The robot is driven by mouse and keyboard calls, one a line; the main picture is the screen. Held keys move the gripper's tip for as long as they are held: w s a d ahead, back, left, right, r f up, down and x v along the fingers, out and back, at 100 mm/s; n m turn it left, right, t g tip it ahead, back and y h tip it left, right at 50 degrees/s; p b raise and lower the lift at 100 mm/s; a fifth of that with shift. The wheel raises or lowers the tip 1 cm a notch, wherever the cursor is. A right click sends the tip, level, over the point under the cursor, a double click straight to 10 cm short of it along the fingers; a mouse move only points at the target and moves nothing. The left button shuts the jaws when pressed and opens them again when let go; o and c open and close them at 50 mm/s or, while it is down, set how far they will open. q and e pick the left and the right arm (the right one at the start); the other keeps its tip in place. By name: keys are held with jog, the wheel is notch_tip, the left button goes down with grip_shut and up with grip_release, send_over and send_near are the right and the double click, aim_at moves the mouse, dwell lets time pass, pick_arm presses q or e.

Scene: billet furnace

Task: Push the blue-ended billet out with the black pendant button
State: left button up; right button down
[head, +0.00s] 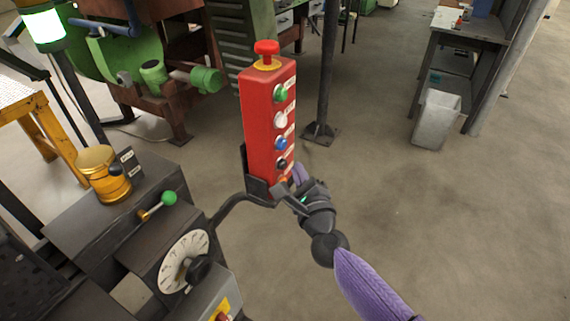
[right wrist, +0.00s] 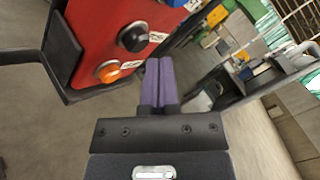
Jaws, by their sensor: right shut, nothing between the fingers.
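The red pendant (head: 268,115) stands upright in a dark bracket, with a column of coloured buttons on its face. Its black button (head: 282,163) is low on the face, below the blue button (head: 280,143). In the right wrist view the black button (right wrist: 133,37) sits above an orange button (right wrist: 108,72). My right gripper (head: 298,172), with purple fingers, is at the lower right of the pendant. In the right wrist view its fingertips (right wrist: 158,64) are shut and empty, right of the buttons, with no visible contact. My left gripper and the blue-ended billet are not in view.
A red mushroom button (head: 266,48) tops the pendant. A dark console with a dial (head: 184,262), a green-knobbed lever (head: 168,198) and a brass cylinder (head: 103,172) stands at left. A dark post (head: 326,80) rises behind. Floor on the right is clear; a grey bin (head: 436,118) stands farther back.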

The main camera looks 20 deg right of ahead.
pick_arm(q)
jog(key=shift+d, duration=0.35)
dwell(0.5)
jog(key=shift+a, duration=0.45)
pick_arm(e)
jog(key=shift+w+a, duration=0.25)
jog(key=shift+w, duration=0.05)
